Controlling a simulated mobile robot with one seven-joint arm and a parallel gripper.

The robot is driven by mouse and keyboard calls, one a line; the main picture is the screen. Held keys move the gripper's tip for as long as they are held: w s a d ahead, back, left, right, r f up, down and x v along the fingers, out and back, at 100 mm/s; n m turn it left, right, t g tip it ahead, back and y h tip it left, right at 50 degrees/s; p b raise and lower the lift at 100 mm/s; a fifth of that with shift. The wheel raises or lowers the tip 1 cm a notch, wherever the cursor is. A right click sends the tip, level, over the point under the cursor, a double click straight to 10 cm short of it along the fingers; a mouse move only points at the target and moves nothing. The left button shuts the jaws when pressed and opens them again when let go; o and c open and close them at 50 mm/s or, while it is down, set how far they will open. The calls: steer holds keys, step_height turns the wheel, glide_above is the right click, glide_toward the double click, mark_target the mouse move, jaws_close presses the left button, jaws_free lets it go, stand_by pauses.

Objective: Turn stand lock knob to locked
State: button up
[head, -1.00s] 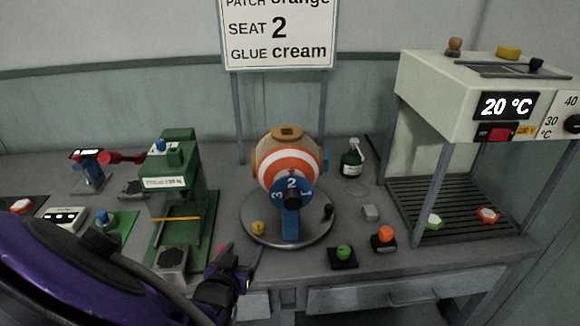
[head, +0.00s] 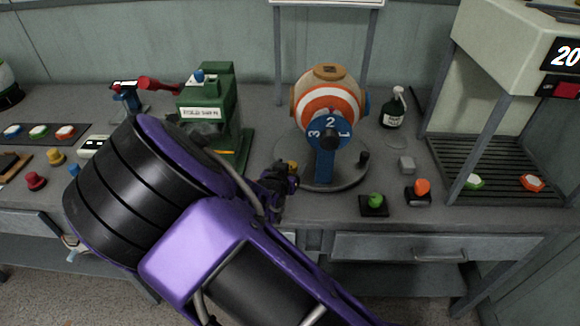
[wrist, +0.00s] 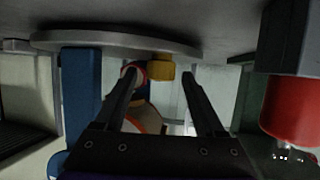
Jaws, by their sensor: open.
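The ball stand has a round grey base plate (head: 345,180), which shows upside down in the wrist view (wrist: 115,42). No lock label is readable on either. In the wrist view the yellow knob (wrist: 161,68) lies between and just beyond the fingertips; contact cannot be told. My gripper (head: 283,176) is open and empty. The stand's blue post (head: 325,165) carries an orange-and-white striped ball (head: 330,97) and a numbered blue dial (head: 329,131).
A green press (head: 215,105) stands left of the stand. In the wrist view a red cylinder (wrist: 292,108) is close beside my gripper.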

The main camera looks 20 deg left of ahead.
jaws_close()
